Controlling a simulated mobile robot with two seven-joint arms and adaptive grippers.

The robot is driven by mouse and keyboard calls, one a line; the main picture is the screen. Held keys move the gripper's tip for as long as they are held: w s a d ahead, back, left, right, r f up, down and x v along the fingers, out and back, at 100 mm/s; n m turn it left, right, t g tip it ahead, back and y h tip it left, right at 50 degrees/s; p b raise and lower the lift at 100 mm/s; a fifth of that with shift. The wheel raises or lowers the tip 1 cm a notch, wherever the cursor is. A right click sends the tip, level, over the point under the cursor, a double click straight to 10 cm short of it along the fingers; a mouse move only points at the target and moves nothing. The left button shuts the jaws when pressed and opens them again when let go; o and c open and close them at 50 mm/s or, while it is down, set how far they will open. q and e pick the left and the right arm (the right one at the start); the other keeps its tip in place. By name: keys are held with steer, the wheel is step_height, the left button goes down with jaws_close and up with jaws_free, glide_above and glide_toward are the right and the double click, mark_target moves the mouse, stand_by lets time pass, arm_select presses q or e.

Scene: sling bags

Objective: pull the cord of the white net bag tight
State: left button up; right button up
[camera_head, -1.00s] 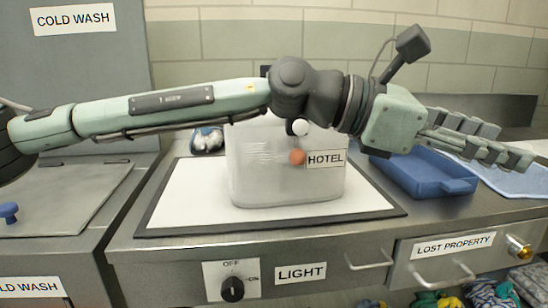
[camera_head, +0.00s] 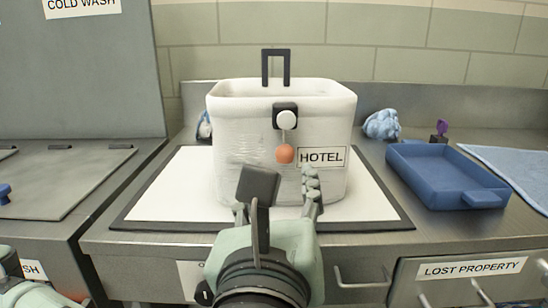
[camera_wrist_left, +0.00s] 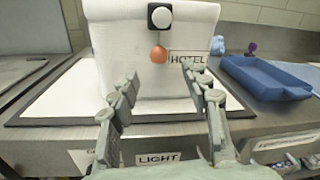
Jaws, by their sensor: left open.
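The white net bag (camera_head: 235,150) stands upright on a white panel with a dark border. It has a HOTEL label, a dark handle at the back of its rim, and on its front a black cord lock with a white button (camera_head: 286,118). A short cord hangs from the lock to an orange ball (camera_head: 285,154). The lock (camera_wrist_left: 160,16) and ball (camera_wrist_left: 158,54) also show in the left wrist view. My left gripper (camera_head: 277,185) is open and empty in front of the bag, below the ball; its fingers (camera_wrist_left: 158,82) point toward the bag. My right gripper is out of view.
The white panel (camera_head: 160,205) lies on a steel counter. A blue tray (camera_head: 440,180) stands to the right, with a blue cloth (camera_head: 520,170) beyond it and a crumpled blue item (camera_head: 382,124) behind. A COLD WASH unit (camera_head: 60,190) is at left. Drawer handles jut out below.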

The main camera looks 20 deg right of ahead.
mark_target(284, 158)
arm_select(q)
steer(key=p+x, duration=0.1)
steer(key=x, duration=0.6)
steer(key=shift+a, duration=0.15)
steer(key=shift+w, duration=0.3)
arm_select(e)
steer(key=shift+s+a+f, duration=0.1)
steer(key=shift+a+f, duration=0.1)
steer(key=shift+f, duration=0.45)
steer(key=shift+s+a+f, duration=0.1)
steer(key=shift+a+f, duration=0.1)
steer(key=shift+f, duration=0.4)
arm_select(q)
steer(key=shift+c, duration=0.6)
jaws_close()
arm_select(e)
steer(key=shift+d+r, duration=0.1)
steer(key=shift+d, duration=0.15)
